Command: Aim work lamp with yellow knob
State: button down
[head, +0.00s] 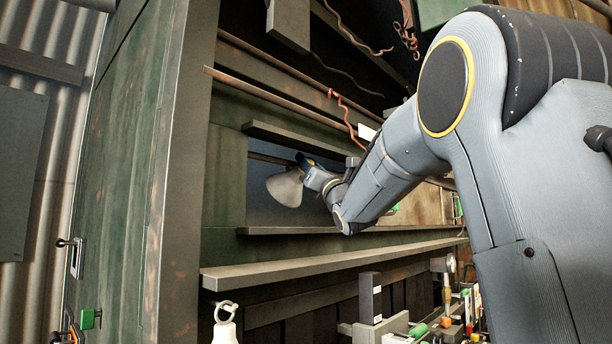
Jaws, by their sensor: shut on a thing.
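The work lamp (285,187) has a pale conical shade and hangs in a dark recess of the green wooden wall, its wide end facing down and left. My gripper (305,162) is at the top right of the shade, closed on the lamp's knob. A small bit of yellow (312,163) shows between the dark fingers. The rest of the knob and the lamp's mount are hidden by my gripper and wrist.
A long ledge (330,258) runs below the recess, and a thin shelf (290,135) sits above it. A red cord (345,110) hangs near my arm. A white bottle-shaped object with a ring (225,328) and several small tools stand lower down.

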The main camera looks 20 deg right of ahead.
jog(key=shift+s+d+f+m+t+h+b, duration=0.15)
jog(key=shift+f+m+t+b, duration=0.2)
jog(key=shift+b, duration=1.8)
jog(key=shift+s+a+f+m+t+h+b, duration=0.2)
jog(key=shift+t+b, duration=0.25)
jog(key=shift+b, duration=1.65)
jog(key=shift+d+r+m+b, duration=0.15)
jog(key=shift+d+m+b, duration=0.1)
jog(key=shift+b, duration=0.25)
jog(key=c, duration=1.8)
grip_release()
jog(key=shift+o, duration=0.2)
